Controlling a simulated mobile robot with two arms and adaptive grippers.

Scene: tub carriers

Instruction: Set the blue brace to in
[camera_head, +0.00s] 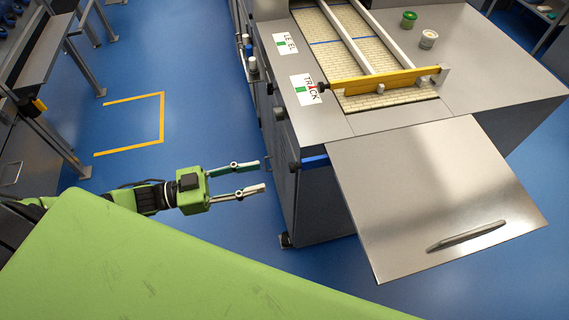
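The blue brace (315,161) is a short blue bar at the near side of the grey machine, beside the left corner of a flat metal leaf (420,190). A dark knob (294,165) is at its left end. Its right end meets the leaf's edge, and I cannot tell if it runs on under it. My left gripper (261,176) is open and empty, left of the brace and apart from it, with its fingers pointing right. My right gripper is not in view.
The machine top holds a slatted track (345,50) with a yellow bar (385,81), a green tub (408,19) and a white tub (428,38). The leaf has a dark handle (466,236). Blue floor lies clear left of the machine.

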